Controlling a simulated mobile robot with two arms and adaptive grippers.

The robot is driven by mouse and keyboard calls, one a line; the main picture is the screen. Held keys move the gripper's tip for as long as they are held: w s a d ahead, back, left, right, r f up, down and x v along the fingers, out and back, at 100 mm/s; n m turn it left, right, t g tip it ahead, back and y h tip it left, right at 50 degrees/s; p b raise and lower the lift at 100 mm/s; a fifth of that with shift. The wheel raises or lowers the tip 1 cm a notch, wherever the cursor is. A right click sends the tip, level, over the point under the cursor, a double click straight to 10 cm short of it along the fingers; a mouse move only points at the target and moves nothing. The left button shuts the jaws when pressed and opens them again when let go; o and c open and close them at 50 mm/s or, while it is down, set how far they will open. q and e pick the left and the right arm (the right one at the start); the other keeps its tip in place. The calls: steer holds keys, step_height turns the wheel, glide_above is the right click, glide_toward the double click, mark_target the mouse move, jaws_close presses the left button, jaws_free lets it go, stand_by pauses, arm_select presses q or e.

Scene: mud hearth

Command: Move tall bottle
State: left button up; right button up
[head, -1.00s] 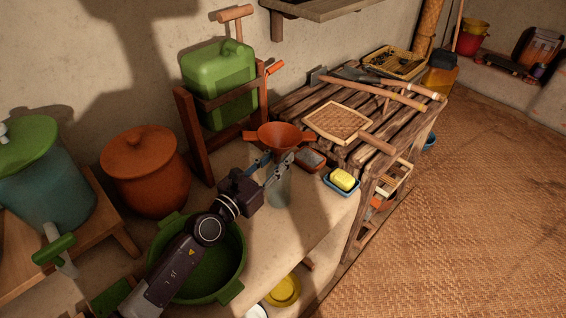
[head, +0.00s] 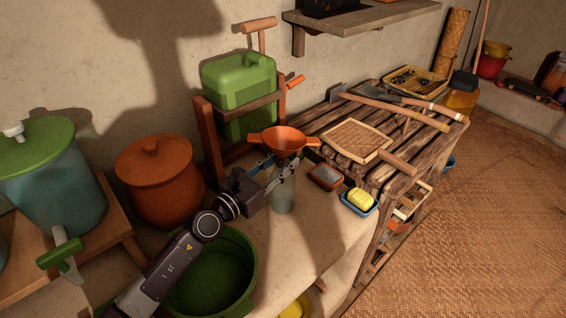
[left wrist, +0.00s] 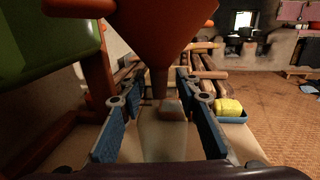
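The tall bottle (head: 283,197) is clear and stands upright on the pale counter. An orange funnel (head: 284,140) sits at its top. In the left wrist view the funnel (left wrist: 160,35) fills the upper middle, and the see-through bottle (left wrist: 163,140) shows below it. My left gripper (head: 274,170) is at the bottle's upper part, just under the funnel. Its blue-padded fingers (left wrist: 160,120) stand apart on either side of the bottle. They look open, with no clear grip on it. My right gripper is in neither view.
A green jerrycan (head: 238,88) in a wooden stand is behind the bottle. A green basin (head: 240,240) lies under my left arm. A grey-topped dish (head: 325,177) and yellow soap (head: 359,199) on a blue dish are to the right. A slatted table (head: 318,122) adjoins the counter.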

arm_select(q)
steer(key=shift+o, duration=1.4)
steer(key=shift+s, duration=0.1)
steer(key=v, duration=0.7)
steer(key=shift+s+a, duration=0.3)
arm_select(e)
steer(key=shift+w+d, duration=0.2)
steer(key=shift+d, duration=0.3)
